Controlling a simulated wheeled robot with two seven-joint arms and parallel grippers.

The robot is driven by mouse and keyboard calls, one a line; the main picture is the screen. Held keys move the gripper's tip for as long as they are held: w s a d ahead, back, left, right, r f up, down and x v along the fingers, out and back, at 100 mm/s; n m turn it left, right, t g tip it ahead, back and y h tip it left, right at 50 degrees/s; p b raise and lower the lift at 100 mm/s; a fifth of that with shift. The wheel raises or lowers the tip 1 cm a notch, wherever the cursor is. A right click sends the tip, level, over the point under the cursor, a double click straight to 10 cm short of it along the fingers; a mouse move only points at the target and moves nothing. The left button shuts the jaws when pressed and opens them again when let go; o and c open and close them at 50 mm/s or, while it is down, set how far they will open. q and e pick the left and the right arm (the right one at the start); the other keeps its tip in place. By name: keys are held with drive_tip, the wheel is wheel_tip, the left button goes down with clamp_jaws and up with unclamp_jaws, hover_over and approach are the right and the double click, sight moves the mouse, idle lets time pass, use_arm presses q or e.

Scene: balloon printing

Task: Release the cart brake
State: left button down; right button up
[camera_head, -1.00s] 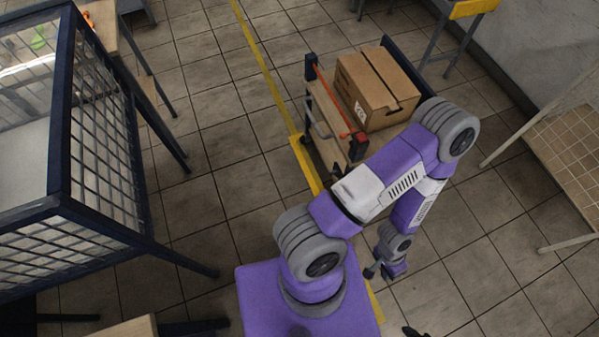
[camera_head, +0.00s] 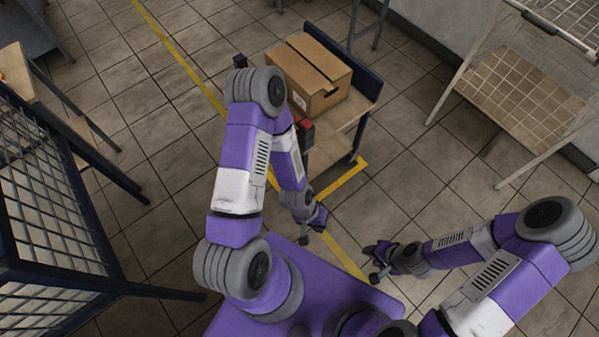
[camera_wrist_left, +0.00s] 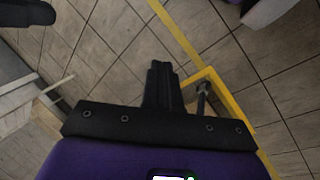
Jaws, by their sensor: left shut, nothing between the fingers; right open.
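The cart (camera_head: 347,113) is wooden with dark blue ends and stands on the floor ahead, carrying a cardboard box. A red-and-black fitting (camera_head: 305,127) shows at its near left corner, partly behind my left arm. I cannot make out the brake itself. My left gripper (camera_head: 305,237) hangs below and nearer than the cart, apart from it. In the left wrist view its fingers (camera_wrist_left: 161,84) are together with nothing between them. My right gripper (camera_head: 374,262) is open and empty, to the right of the left one, over the floor.
The cardboard box (camera_head: 310,73) sits on the cart. Yellow floor tape (camera_head: 345,182) turns a corner near the cart. A dark wire cage (camera_head: 45,200) stands at the left, and a rack with a tiled shelf (camera_head: 520,90) at the right.

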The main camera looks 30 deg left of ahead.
use_arm(q)
wheel_tip(320, 180, down, 17)
drive_tip(key=w+a+m+g+y+b, duration=0.25)
drive_tip(key=m+g+y+b, duration=0.3)
drive_tip(key=m, duration=0.65)
drive_tip(key=w+a+f+m+t+y+b, duration=0.2)
drive_tip(key=w+a+f+m+y, duration=0.1)
drive_tip(key=w+a+m+y, duration=0.25)
drive_tip(key=w+d+r+m+t+y, duration=0.1)
drive_tip(key=w+m+t+y, duration=0.1)
drive_tip(key=w, duration=0.4)
drive_tip(key=w+d+r+m+t+y+b, duration=0.1)
drive_tip(key=w+r+m+t+y, duration=0.1)
drive_tip(key=w, duration=0.4)
drive_tip(key=shift+d+m+t+y, duration=0.25)
drive_tip(key=shift+m+t+y, duration=0.3)
drive_tip(key=shift+t+y, duration=0.35)
drive_tip(key=shift+a, duration=0.1)
drive_tip(key=a+r+b+x, duration=0.1)
drive_tip(key=r+b+x, duration=0.1)
drive_tip(key=x, duration=1)
drive_tip(key=shift+w+a+b, duration=0.2)
drive_tip(key=shift+a+b, duration=0.15)
drive_tip(key=shift+b, duration=0.1)
